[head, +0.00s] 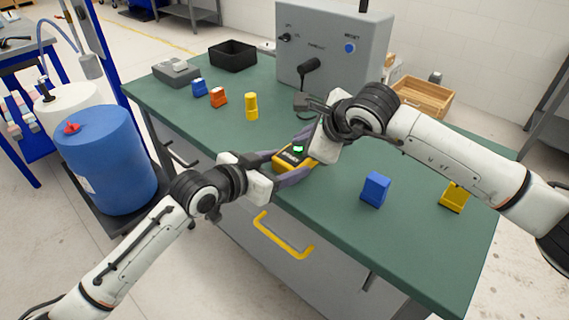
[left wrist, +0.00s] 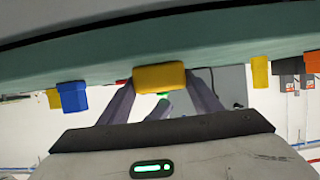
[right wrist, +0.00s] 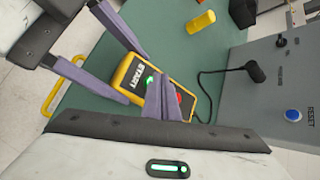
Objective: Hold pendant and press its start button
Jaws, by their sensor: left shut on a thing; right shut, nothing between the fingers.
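The yellow pendant (head: 283,167) with a dark face lies between the fingers of my left gripper (head: 290,166), above the near part of the green table. The left wrist view shows the pendant's yellow end (left wrist: 159,77) between both fingers. In the right wrist view, the pendant (right wrist: 131,72) shows START lettering, a lit green button (right wrist: 149,80) and a red button (right wrist: 179,98). My right gripper (right wrist: 160,80) is shut and empty, its tips over the pendant's face close to the green button. I cannot tell whether they touch. Its fingers hide part of the face.
A grey control box (head: 345,45) with a blue RESET button (head: 350,47) stands at the back. A black cable (right wrist: 204,90) runs near the pendant. Blue (head: 375,189), yellow and orange blocks, a black bin (head: 233,55) and a wooden crate (head: 420,97) are around.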

